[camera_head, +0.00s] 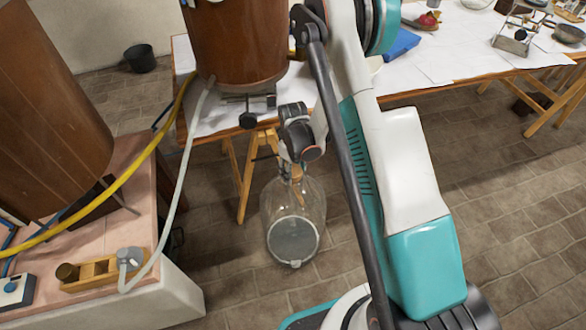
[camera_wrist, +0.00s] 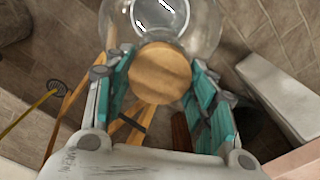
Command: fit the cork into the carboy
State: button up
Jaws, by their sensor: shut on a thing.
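The cork (camera_wrist: 160,72) is a round, light-brown disc in the wrist view, seen end-on between the teal fingers of my gripper (camera_wrist: 157,80). My gripper is shut on it. The carboy (camera_head: 308,205) is a large clear glass vessel with a grey round base, below my gripper (camera_head: 293,165) in the head view. It also shows in the wrist view (camera_wrist: 207,30), beyond the cork. The cork hides the carboy's mouth there, so I cannot tell whether they touch. In the head view my gripper and arm cover much of the area around the carboy's neck.
A large brown vessel (camera_head: 237,45) stands on a white-covered table behind the carboy, with wooden trestle legs (camera_head: 246,180) nearby. A pink-topped block (camera_head: 120,200) at left carries a yellow hose (camera_head: 110,180) and a pale hose. Tiled floor (camera_head: 500,200) is open at right.

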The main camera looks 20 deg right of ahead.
aim_at(293, 170)
jog(key=shift+f, duration=0.7)
dwell(1.8)
jog(key=o, duration=1)
jog(key=shift+o, duration=0.7)
jog(key=shift+o, duration=1.4)
jog(key=shift+r+p, duration=1.6)
jog(key=shift+r, duration=1.9)
